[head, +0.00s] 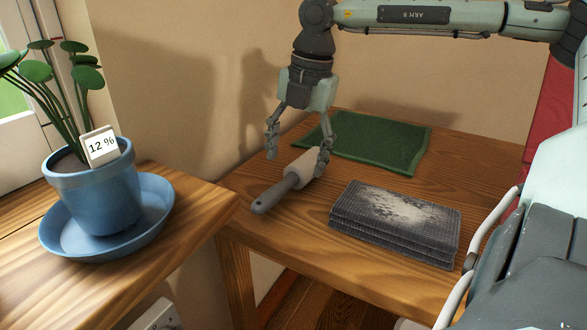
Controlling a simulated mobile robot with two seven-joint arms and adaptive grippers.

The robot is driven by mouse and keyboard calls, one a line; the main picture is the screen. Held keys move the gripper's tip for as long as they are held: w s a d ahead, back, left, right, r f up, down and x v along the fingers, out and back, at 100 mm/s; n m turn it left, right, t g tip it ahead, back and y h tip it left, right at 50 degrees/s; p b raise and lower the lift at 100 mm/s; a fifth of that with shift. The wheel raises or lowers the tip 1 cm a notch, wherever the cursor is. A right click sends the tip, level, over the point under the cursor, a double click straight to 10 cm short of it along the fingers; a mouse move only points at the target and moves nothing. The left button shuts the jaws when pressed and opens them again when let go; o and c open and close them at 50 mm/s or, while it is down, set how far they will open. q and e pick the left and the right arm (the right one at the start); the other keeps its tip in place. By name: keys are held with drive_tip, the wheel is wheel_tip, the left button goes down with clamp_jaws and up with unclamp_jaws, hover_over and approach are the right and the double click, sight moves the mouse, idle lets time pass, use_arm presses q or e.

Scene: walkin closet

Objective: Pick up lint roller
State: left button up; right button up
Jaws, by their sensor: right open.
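The lint roller (286,184) lies on the wooden table (285,235), its grey handle pointing to the lower left and its pale roll to the upper right. My right gripper (297,162) comes down from above with its fingers spread open. One finger is left of the roller and the other is at the right end of the pale roll, partly covering it. I cannot tell whether that finger touches the roll. My left gripper is not in view.
A green folded cloth (375,142) lies behind the roller. A blue plant pot (95,195) on a saucer (160,215) stands on a separate wooden surface at left. A beige wall is close behind.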

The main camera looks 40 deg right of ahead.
sight(294, 177)
drive_tip(key=f, duration=0.4)
drive_tip(key=shift+w+d+f+p, duration=0.25)
drive_tip(key=shift+w+d+p, duration=0.05)
drive_tip(key=shift+w+d, duration=0.05)
drive_tip(key=shift+a+f, duration=0.1)
drive_tip(key=shift+f, duration=0.15)
drive_tip(key=shift+w+f, duration=0.1)
drive_tip(key=c, duration=0.5)
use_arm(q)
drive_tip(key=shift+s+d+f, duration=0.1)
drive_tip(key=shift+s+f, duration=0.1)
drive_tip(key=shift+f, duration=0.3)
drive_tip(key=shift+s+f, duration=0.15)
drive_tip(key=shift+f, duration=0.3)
use_arm(e)
drive_tip(key=shift+w, duration=0.1)
drive_tip(key=c, duration=0.8)
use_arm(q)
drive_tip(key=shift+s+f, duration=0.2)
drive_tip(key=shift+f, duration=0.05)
use_arm(e)
wheel_tip(294, 177, up, 18)
drive_tip(key=shift+r, duration=0.1)
